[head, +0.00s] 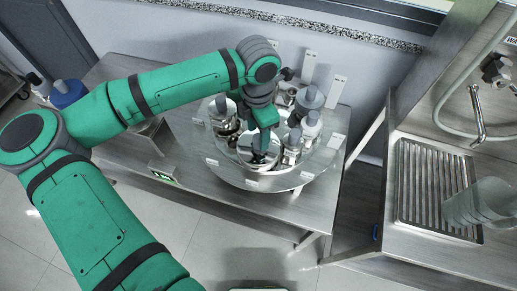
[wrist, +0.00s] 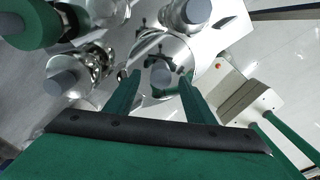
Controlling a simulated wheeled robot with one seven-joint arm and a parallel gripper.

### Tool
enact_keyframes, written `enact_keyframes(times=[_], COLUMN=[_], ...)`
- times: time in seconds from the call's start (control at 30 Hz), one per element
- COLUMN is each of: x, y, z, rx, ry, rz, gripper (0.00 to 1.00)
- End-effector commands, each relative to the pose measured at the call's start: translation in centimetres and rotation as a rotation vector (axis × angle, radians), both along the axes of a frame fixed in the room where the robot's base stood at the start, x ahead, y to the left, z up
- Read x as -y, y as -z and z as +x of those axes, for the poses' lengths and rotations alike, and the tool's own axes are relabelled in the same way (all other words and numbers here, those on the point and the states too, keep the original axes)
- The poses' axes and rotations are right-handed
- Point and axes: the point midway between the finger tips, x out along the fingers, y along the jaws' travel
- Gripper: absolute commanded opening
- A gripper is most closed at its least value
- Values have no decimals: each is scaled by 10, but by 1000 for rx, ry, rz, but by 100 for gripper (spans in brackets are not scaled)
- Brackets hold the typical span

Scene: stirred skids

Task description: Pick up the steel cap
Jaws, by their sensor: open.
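My gripper (head: 262,156) reaches down over the round steel turntable (head: 205,160) on the steel table. In the wrist view, my gripper (wrist: 160,76) is open, its two green fingers standing apart. A shiny round steel piece (wrist: 164,49) with a grey round top lies at and just beyond the fingertips; it looks like the steel cap, but I cannot tell for sure. Whether the fingers touch it is unclear. In the head view my gripper largely hides this spot.
Grey-topped bottles (head: 310,98) and other steel vessels crowd the turntable close around my gripper. White upright cards (head: 337,91) stand behind. A blue container (head: 67,94) is at the left. A sink unit with a ribbed drainer (head: 430,185) stands at the right.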

Motion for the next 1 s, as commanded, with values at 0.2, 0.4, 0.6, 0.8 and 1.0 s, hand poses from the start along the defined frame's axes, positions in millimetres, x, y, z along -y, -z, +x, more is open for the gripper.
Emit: enact_keyframes(times=[0.2,0.4,0.6,0.8,1.0], x=[1,1,1,1,1], y=[25,29,28,28,28], z=[-1,-1,-1,-1,-1], rx=[0,0,0,0,0], ry=[0,1,1,1,1], rz=[-1,-1,-1,-1,-1], gripper=[49,49,23,0,0])
